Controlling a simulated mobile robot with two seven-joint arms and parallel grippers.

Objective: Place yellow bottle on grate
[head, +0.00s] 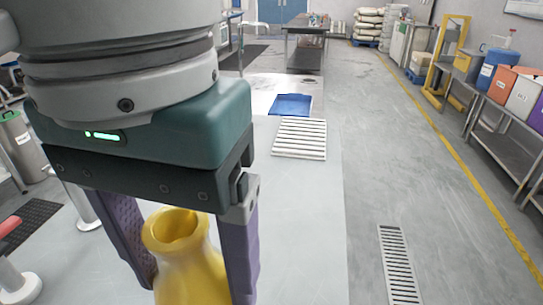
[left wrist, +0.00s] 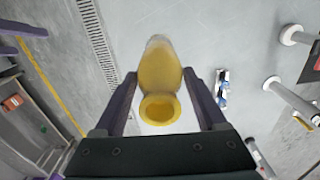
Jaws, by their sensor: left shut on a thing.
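My left gripper (head: 196,284) hangs in the near left of the head view, pointing down, with its purple fingers shut on a yellow bottle (head: 190,262). The bottle is upright with its open mouth up between the fingers; its base is cut off by the frame. The left wrist view also shows the bottle (left wrist: 160,72) between the fingers. A white slatted grate (head: 300,138) lies ahead, right of the gripper and apart from it. A narrow metal floor grate (head: 398,265) lies to the right; it also shows in the left wrist view (left wrist: 97,38). My right gripper is not in view.
A blue tray (head: 291,104) lies just beyond the slatted grate. A dark table (head: 306,30) stands at the far back. A metal bench with bins (head: 522,95) runs along the right wall. The grey surface between the gripper and the slatted grate looks clear.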

